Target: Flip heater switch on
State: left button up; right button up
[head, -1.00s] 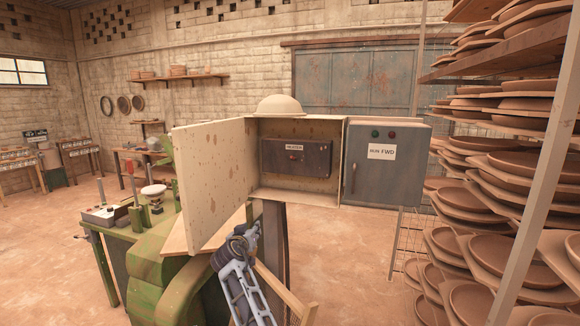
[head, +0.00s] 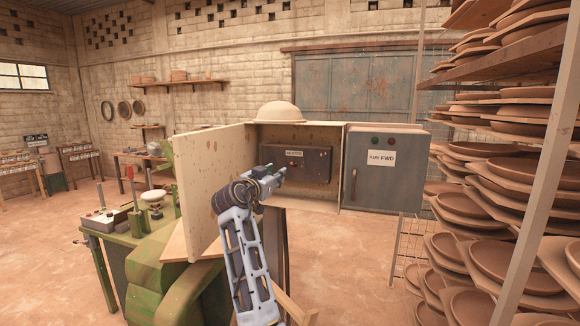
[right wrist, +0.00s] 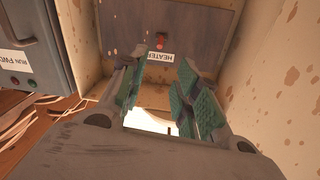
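The heater box (head: 318,163) is a dark grey panel inside an open beige cabinet (head: 335,130). It has a white HEATER label and a small red heater switch (head: 292,164) below it. The switch also shows in the right wrist view (right wrist: 160,42), just beyond my fingertips; its on or off position is too small to tell. My right gripper (head: 277,174) is in front of the box, just below and left of the switch in the head view. Its teal-padded fingers (right wrist: 160,88) are apart with nothing between them. They appear clear of the switch. My left gripper is not in view.
The cabinet door (head: 212,185) stands open on the left. A grey RUN FWD panel (head: 388,185) with green and red buttons adjoins the right side. A green machine (head: 160,270) stands at lower left, and racks of clay plates (head: 500,200) fill the right.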

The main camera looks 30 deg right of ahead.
aim_at(293, 164)
jog(key=p+x, duration=0.4)
jog(key=x, duration=0.9)
jog(key=shift+w+d, duration=0.2)
jog(key=shift+d, duration=0.1)
jog(key=shift+c, duration=0.5)
grip_shut()
